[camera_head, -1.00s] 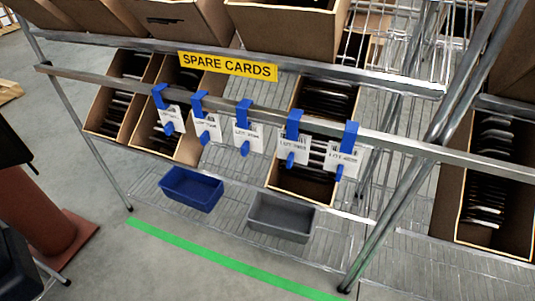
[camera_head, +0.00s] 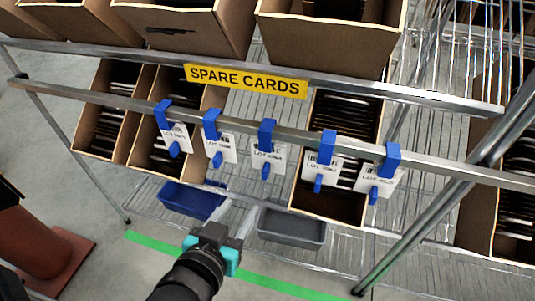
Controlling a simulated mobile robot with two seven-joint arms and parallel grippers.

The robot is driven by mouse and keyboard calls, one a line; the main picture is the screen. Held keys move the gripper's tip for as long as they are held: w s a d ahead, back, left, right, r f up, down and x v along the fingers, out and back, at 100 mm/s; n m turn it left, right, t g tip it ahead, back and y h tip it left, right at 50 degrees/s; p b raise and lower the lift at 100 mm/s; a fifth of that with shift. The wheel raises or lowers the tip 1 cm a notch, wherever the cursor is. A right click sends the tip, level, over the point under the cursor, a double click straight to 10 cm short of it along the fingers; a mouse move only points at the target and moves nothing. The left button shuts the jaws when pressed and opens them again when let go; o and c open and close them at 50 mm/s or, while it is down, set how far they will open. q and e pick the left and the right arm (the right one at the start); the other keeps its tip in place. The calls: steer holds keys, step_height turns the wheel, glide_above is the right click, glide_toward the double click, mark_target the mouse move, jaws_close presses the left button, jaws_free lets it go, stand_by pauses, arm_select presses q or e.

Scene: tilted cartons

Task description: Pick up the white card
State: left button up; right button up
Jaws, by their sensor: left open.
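Several white cards hang in blue clips along the shelf's front rail. From the left they include a white card (camera_head: 182,132), a second white card (camera_head: 228,148), a third white card (camera_head: 275,158) and more to the right, such as one at the far right (camera_head: 388,182). Each has printed text and a blue tab below. My left gripper (camera_head: 237,217) is at the lower middle, below the hanging cards and in front of the bins. Its fingers are apart and nothing shows between them. My right gripper is not in view.
A yellow SPARE CARDS sign (camera_head: 246,81) sits above the rail. A blue bin (camera_head: 188,200) and a grey bin (camera_head: 291,226) stand on the lower wire shelf. Tilted cartons (camera_head: 93,140) of dark items lie behind the rail. A slanted metal post (camera_head: 430,208) stands at right.

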arm_select(q)
steer(key=r, duration=0.1)
steer(key=b, duration=0.3)
glide_toward(264, 174)
steer(key=x, duration=0.4)
steer(key=shift+w+a, duration=0.15)
steer(key=shift+a, duration=0.05)
steer(key=shift+w+d+f, duration=0.1)
steer(key=shift+w+f, duration=0.05)
steer(key=shift+w, duration=0.2)
steer(key=shift+w+d+f+b, duration=0.3)
steer(key=shift+w+b, duration=0.1)
steer(key=shift+w, duration=0.1)
steer(key=shift+b+x, duration=0.5)
steer(key=shift+x, duration=1.3)
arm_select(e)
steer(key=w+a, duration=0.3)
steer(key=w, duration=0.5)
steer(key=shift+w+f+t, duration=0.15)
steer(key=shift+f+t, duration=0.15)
arm_select(q)
steer(key=shift+c, duration=0.4)
jaws_close()
